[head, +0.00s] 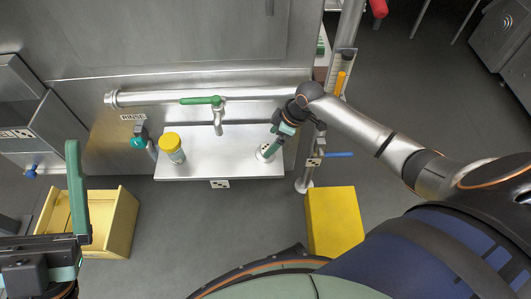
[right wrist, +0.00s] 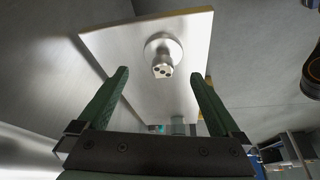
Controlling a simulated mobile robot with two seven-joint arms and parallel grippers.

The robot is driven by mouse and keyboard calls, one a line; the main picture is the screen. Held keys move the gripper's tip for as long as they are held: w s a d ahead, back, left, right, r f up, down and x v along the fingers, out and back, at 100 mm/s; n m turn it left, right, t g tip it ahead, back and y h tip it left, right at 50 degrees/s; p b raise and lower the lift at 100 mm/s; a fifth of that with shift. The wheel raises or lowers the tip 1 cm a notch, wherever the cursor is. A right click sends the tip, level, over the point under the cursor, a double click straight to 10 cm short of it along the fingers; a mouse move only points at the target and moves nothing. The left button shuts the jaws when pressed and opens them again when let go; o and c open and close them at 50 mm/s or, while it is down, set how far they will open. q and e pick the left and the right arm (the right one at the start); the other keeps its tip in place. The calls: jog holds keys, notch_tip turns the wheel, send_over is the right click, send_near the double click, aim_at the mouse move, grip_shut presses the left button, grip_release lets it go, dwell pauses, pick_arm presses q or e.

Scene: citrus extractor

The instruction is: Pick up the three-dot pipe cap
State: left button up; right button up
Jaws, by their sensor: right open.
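The pipe cap (right wrist: 163,52) is a round, shiny metal piece with dark dots on its small end block; I make out three. It stands on the metal shelf (right wrist: 115,42), near the shelf's right end in the head view, where the cap (head: 265,154) is partly covered by my right gripper. My right gripper (head: 273,148) is open, and its green fingers also show in the right wrist view (right wrist: 159,76). The cap appears between and beyond the fingertips, with nothing gripped. My left gripper (head: 76,195) is at the lower left, one green finger upright; its opening is unclear.
A yellow-lidded jar (head: 171,146) stands on the shelf's left side. A pipe with a green-handled valve (head: 201,100) runs behind the shelf. A yellow box (head: 334,220) stands below right and an open yellow bin (head: 110,220) at left. The shelf's middle is clear.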

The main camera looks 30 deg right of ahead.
aim_at(268, 147)
jog(key=b+x, duration=0.1)
jog(key=x, duration=0.1)
jog(key=b+x, duration=0.1)
jog(key=x, duration=0.2)
jog(key=shift+s+a+f+b, duration=0.1)
jog(key=shift+s+f+b, duration=0.1)
jog(key=shift+b, duration=0.2)
pick_arm(q)
notch_tip(268, 147, down, 3)
jog(key=shift+d+r+n, duration=0.1)
jog(key=shift+n, duration=0.2)
pick_arm(e)
jog(key=shift+r, duration=0.15)
jog(key=c, duration=1.5)
